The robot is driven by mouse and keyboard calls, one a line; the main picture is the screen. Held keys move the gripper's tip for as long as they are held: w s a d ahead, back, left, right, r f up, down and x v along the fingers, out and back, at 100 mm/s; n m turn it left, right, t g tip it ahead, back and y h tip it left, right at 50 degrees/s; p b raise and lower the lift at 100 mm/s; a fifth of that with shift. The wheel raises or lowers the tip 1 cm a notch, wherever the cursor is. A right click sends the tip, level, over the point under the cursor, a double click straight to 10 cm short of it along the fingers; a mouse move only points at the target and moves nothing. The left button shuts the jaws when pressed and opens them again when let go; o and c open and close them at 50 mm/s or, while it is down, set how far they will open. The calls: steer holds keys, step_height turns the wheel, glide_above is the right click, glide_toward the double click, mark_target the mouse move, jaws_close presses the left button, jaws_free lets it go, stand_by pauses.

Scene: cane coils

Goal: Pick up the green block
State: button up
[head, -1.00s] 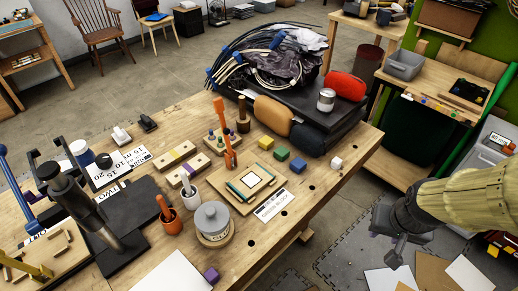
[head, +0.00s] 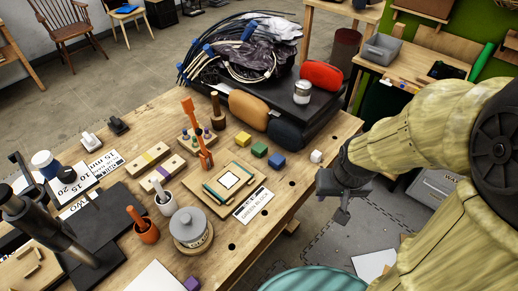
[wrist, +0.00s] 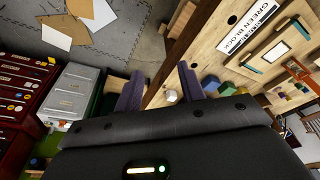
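The green block (head: 259,149) sits on the wooden workbench, between a yellow block (head: 243,140) and a blue block (head: 276,160). In the wrist view the green block (wrist: 227,90) is right of my fingers, with the blue block (wrist: 210,83) nearer to them. My gripper (head: 338,207) is off the bench's right edge, apart from all the blocks. In the wrist view its two fingers (wrist: 159,84) stand apart with nothing gripped between them. A white block (head: 316,156) lies near the bench edge, closest to my gripper.
A card reading "GREEN BLOCK" (head: 253,205) lies in front of a wooden board with a framed square (head: 228,181). Orange and dark rounded pads (head: 286,133) and a black case with cables (head: 235,55) stand behind the blocks. Bare bench surrounds the row's right end.

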steer(key=o, duration=0.4)
steer(key=shift+w, duration=0.1)
steer(key=shift+c, duration=0.2)
steer(key=shift+o, duration=0.8)
steer(key=shift+w+d+f, duration=0.1)
steer(key=shift+w+f, duration=0.05)
steer(key=shift+w, duration=0.1)
steer(key=w+a+f+n+t+y+p, duration=0.1)
steer(key=w+f+n+y, duration=0.1)
steer(key=w+f+n, duration=0.1)
steer(key=w+a+f+n+y+p, duration=0.1)
steer(key=w+f+n+y+p, duration=0.1)
steer(key=w, duration=0.4)
steer(key=w+a+f+n+t+y+p, duration=0.1)
steer(key=w+a+f+n, duration=0.1)
steer(key=w+f+n, duration=0.1)
steer(key=shift+w+f+n+t+y, duration=0.3)
steer(key=shift+w+f+n+y, duration=0.15)
steer(key=shift+w, duration=0.2)
steer(key=w+a+r+n+t+y, duration=0.1)
steer(key=y, duration=0.1)
steer(key=w+a+r+t+y+p, duration=0.1)
steer(key=w+r+y, duration=0.1)
steer(key=shift+w+a+n, duration=0.15)
steer(key=shift+a+n, duration=0.15)
steer(key=shift+n, duration=0.05)
